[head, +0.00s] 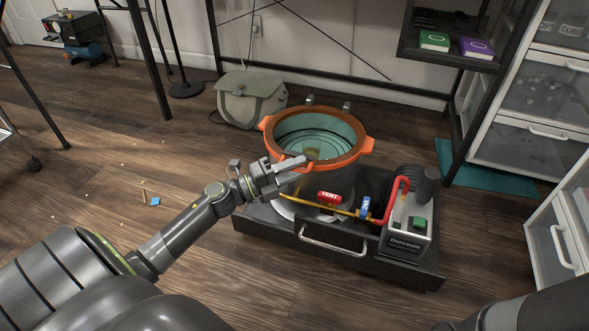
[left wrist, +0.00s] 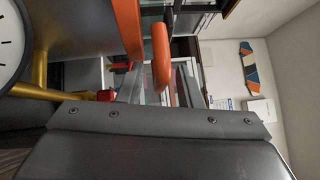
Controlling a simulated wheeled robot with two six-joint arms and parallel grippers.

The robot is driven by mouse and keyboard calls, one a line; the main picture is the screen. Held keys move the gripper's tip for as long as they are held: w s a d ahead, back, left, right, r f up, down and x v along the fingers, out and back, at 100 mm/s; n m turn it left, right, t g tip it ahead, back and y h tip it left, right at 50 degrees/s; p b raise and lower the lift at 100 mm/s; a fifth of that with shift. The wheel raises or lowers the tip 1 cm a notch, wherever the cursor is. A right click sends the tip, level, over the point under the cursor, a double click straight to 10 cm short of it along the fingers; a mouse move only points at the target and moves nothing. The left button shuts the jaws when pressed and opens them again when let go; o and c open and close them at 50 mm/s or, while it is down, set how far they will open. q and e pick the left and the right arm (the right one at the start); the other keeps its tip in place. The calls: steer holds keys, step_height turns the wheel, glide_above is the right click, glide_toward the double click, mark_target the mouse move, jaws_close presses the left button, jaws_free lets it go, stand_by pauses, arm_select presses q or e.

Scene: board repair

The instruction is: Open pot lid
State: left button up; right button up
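The pot (head: 325,190) is a grey vessel with a wide orange ring (head: 345,161) on top. Its teal inside shows through the ring; I cannot tell how much of that is clear lid. Orange lugs stick out at the ring's sides, and an orange handle (head: 293,163) sticks out at its front left. My left gripper (head: 291,170) is at this handle. In the left wrist view, the orange handle (left wrist: 161,55) shows between the parted fingers (left wrist: 160,85), with a gap visible; contact is unclear. My right gripper is out of view.
The pot stands in a black tray (head: 270,240) with a metal handle, beside a pump (head: 408,225) with a red hose. A red VENT valve (head: 329,197) and a blue valve (head: 364,207) sit on a yellow pipe in front. A bag (head: 250,98) lies behind; drawers (head: 540,100) stand right.

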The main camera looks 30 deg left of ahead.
arm_select(q)
steer(key=c, duration=0.7)
steer(key=shift+r, duration=0.1)
